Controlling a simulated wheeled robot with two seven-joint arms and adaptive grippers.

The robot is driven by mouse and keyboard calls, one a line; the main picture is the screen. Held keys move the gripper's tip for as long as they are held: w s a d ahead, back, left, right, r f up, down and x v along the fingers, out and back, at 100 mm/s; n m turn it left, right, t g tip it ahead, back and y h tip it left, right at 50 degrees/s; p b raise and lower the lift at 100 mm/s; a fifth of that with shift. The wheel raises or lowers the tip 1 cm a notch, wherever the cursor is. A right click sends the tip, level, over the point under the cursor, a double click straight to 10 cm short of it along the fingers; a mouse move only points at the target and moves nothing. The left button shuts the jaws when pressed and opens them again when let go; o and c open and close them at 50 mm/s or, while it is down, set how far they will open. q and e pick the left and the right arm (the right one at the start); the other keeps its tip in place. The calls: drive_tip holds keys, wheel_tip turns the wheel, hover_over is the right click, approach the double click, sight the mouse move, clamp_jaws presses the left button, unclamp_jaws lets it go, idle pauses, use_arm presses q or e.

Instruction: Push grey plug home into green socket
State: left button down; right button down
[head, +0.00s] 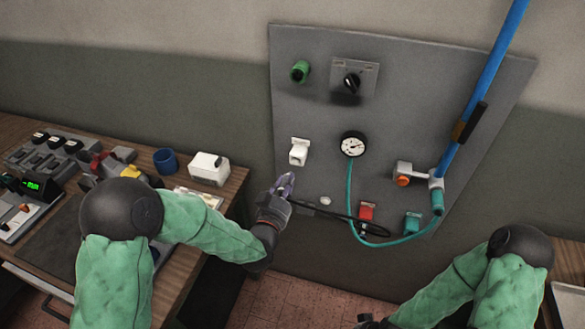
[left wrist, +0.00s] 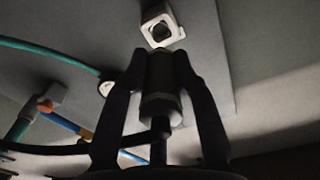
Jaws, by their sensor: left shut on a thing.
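The green socket (head: 300,71) is round and sits at the upper left of the grey wall panel. My left gripper (head: 284,184) is below it, at the panel's lower left edge. In the left wrist view the gripper (left wrist: 160,65) is shut on the grey plug (left wrist: 160,90), which lies between the two fingers and looks dark in the shade. A black cable runs from the plug's rear. The plug is well apart from the green socket. My right gripper (head: 372,322) is only partly in view at the bottom edge; its fingers cannot be made out.
A white square socket (head: 299,152) is on the panel between my left gripper and the green socket; it also shows ahead of the plug in the left wrist view (left wrist: 161,24). A black knob (head: 352,83), gauge (head: 353,144), red block (head: 366,211) and blue pipe (head: 487,80) are to the right.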

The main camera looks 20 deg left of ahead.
use_arm(q)
drive_tip(key=shift+s, duration=0.55)
wheel_tip(320, 180, up, 28)
drive_tip(key=p, duration=1.7)
drive_tip(key=shift+r, duration=0.15)
idle(1.0)
drive_tip(key=shift+w, duration=0.1)
drive_tip(key=shift+w+d+b, duration=0.1)
drive_tip(key=shift+w+b, duration=0.8)
drive_tip(key=shift+w, duration=1.55)
drive_tip(key=shift+b, duration=0.55)
idle(0.3)
